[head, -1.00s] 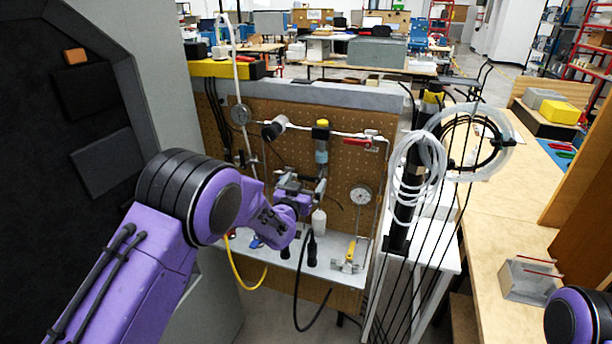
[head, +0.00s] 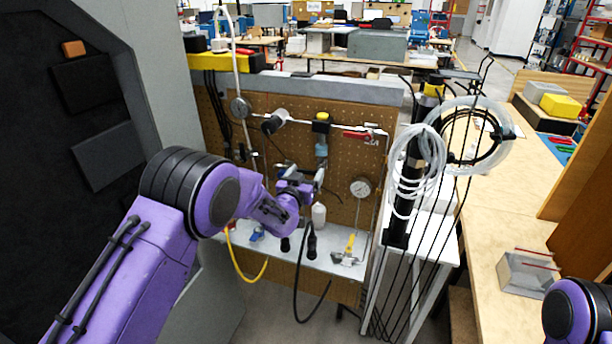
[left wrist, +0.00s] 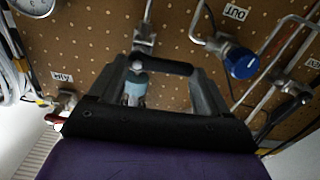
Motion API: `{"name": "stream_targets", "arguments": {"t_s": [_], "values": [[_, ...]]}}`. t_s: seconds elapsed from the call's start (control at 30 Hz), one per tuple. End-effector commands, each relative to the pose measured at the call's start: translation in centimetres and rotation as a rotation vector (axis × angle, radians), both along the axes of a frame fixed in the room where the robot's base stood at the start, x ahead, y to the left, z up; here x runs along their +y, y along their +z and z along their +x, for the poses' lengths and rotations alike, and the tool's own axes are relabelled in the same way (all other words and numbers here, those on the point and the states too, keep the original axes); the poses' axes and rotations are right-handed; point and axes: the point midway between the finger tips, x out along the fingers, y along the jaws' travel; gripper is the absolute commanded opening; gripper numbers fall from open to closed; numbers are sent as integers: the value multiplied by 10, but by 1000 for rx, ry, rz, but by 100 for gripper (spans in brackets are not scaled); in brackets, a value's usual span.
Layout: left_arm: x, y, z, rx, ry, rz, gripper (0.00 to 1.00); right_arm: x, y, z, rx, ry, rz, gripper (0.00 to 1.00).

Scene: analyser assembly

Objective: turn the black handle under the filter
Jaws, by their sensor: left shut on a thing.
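The filter (head: 321,150) is a pale blue clear bowl under a yellow-topped fitting on the pegboard panel. It also shows behind the fingers in the left wrist view (left wrist: 135,90). My left gripper (head: 313,181) is at the panel just below the filter. In the left wrist view its two fingers (left wrist: 163,72) are shut on the black handle (left wrist: 160,64), a dark bar lying across between the fingertips. In the head view the gripper hides most of the handle. My right gripper is out of view; only part of my right arm shows at the bottom right.
A red-handled valve (head: 358,134) and a pressure gauge (head: 360,187) sit right of the filter. A blue knob (left wrist: 241,63) is nearby in the wrist view. Coiled tubing (head: 420,165) hangs at right.

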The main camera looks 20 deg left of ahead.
Motion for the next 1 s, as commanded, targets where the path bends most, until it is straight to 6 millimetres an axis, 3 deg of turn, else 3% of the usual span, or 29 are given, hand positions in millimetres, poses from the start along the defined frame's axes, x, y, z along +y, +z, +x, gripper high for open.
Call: {"name": "stream_targets", "arguments": {"t_s": [1.0], "values": [[-3,-27,0,29,3,-895,47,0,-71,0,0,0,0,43]]}}
